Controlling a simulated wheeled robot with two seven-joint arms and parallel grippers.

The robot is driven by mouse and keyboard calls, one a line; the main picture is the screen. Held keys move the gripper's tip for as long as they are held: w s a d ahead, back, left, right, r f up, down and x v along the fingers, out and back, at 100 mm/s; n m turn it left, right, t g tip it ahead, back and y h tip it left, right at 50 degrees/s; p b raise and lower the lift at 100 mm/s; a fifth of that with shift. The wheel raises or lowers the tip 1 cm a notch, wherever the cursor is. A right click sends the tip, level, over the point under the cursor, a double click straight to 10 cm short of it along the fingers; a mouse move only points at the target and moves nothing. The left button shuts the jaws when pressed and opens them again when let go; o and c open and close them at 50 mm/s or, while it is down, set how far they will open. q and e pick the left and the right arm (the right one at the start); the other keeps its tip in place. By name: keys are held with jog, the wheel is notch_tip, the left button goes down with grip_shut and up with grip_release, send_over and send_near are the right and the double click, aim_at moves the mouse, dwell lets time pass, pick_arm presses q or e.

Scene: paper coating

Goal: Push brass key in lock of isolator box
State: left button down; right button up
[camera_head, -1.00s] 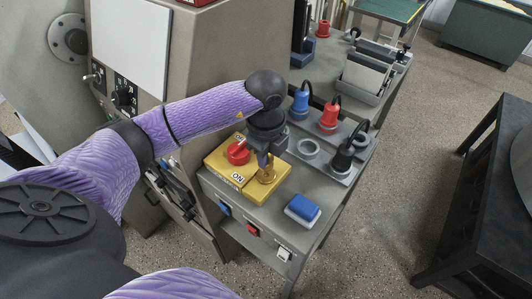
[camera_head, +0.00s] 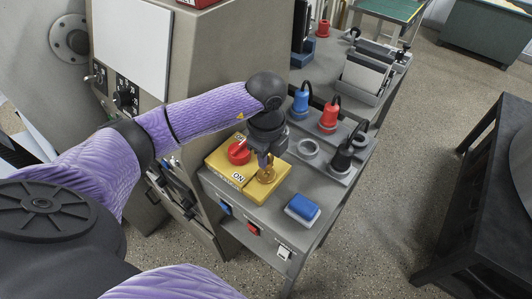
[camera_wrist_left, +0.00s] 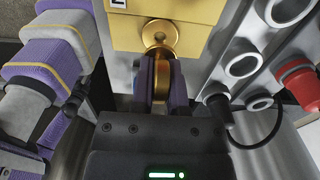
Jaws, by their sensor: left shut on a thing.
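The yellow isolator box (camera_head: 225,168) sits on the grey bench top, with a red rotary knob (camera_head: 239,153) and an "ON" label on its upper face. The brass key (camera_head: 266,175) stands at the box's near right part, and it also shows in the left wrist view (camera_wrist_left: 158,52). My left gripper (camera_head: 264,160) points down over the box and is shut on the key. In the wrist view the key's front end meets the round brass lock (camera_wrist_left: 159,35). I cannot tell how deep it sits. My right gripper is not in view.
A blue-topped block (camera_head: 302,208) lies right of the box. A blue plug (camera_head: 301,101), a red plug (camera_head: 328,117) and a black plug (camera_head: 342,156) stand in a grey socket rack behind it. A grey cabinet (camera_head: 225,60) rises at the left.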

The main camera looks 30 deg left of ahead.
pick_arm(q)
jog(key=shift+f+b, duration=1.05)
jog(key=shift+f, duration=0.75)
jog(key=c, duration=0.5)
grip_release()
jog(key=shift+c, duration=0.2)
jog(key=shift+r, duration=0.1)
notch_tip(320, 180, up, 10)
jog(key=p, duration=0.2)
jog(key=shift+p, duration=0.4)
